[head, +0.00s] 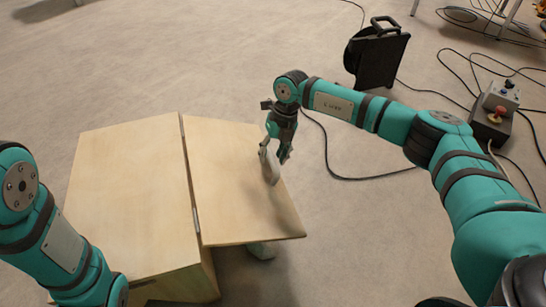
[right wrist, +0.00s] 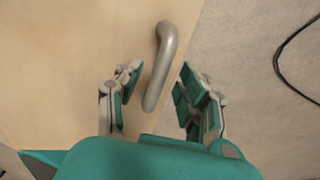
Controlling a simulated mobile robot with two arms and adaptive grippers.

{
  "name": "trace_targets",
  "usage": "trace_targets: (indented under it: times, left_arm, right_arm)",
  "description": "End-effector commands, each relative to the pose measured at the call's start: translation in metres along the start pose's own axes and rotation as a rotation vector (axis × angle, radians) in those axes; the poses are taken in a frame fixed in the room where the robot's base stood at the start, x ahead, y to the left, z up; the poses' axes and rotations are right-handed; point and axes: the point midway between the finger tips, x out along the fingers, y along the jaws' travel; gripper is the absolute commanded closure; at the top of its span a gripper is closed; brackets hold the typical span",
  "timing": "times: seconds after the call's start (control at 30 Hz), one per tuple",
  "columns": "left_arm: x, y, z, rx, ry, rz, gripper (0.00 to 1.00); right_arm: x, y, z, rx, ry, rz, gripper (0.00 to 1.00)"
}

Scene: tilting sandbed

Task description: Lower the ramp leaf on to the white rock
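The ramp leaf (head: 235,190) is the plywood panel on the right of the wooden box, joined along a seam with a hinge. It sticks out past the box and looks about level with its top. A grey bar handle (head: 271,172) stands near its right edge; it also shows in the right wrist view (right wrist: 158,72). The pale rock (head: 261,250) peeks out under the leaf's front edge, mostly hidden; I cannot tell whether they touch. My right gripper (head: 274,154) is open at the handle, with the fingers on either side of it, apart from it. My left gripper is out of view.
The plywood box top (head: 125,195) fills the left side, near my left arm. A black cable reel (head: 376,55) stands behind, and a grey control box (head: 494,112) with a red button is at the right. Cables cross the floor. The floor right of the leaf is mostly clear.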

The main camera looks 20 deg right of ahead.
Motion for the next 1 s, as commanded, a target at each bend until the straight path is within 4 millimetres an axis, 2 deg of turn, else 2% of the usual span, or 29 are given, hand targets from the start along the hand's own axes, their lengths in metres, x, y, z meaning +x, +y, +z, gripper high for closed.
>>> trace_targets:
  times: [0.2,0.53,1.0]
  left_arm:
    - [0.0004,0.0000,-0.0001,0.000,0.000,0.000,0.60]
    - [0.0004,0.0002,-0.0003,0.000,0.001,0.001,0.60]
    - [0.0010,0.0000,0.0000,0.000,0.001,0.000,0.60]
  right_arm:
    - [0.0002,0.0002,-0.0001,0.000,0.000,0.000,0.60]
    - [0.0001,0.0002,-0.0002,0.000,0.001,0.000,1.00]
    - [0.0028,-0.0005,-0.0015,0.000,0.002,0.010,1.00]
